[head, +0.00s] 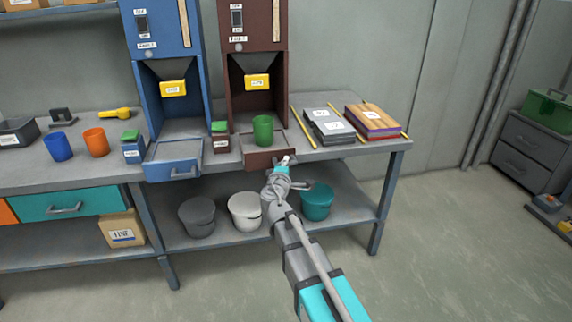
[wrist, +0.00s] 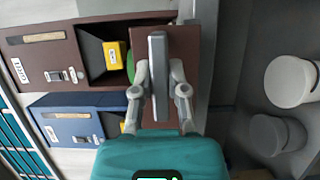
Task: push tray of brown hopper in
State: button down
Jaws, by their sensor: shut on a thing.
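The brown hopper (head: 254,45) stands on the bench, right of the blue hopper. Its tray (head: 256,159) sticks out at the bottom, past the hopper's front, with a green cup (head: 263,130) on it. My gripper (head: 284,164) is at the tray's front. In the wrist view the brown hopper (wrist: 35,54) appears sideways, and my gripper (wrist: 160,95) is shut on the grey bar handle (wrist: 157,55) against the brown tray front (wrist: 180,50). The green cup is mostly hidden there behind the handle and tray front.
The blue hopper (head: 163,40) has its own blue tray (head: 172,167) out to the left. A small green-lidded brown jar (head: 220,137) stands beside the brown tray. Dark binders (head: 330,125) lie to its right. Buckets, including a teal one (head: 317,202), stand on the lower shelf.

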jog(key=w+a, duration=0.2)
jog(key=w, duration=0.5)
jog(key=w+a, duration=0.2)
jog(key=w, duration=0.5)
jog(key=w+a, duration=0.2)
jog(key=w, duration=0.5)
jog(key=shift+w, duration=0.35)
jog(key=c, duration=0.7)
grip_release()
jog(key=shift+o, duration=0.3)
jog(key=shift+s, duration=0.1)
jog(key=shift+s+a, duration=0.1)
jog(key=shift+s, duration=0.7)
jog(key=s, duration=0.3)
jog(key=s+a, duration=0.1)
jog(key=s, duration=0.6)
jog(key=shift+s+a, duration=0.1)
jog(key=shift+a, duration=0.05)
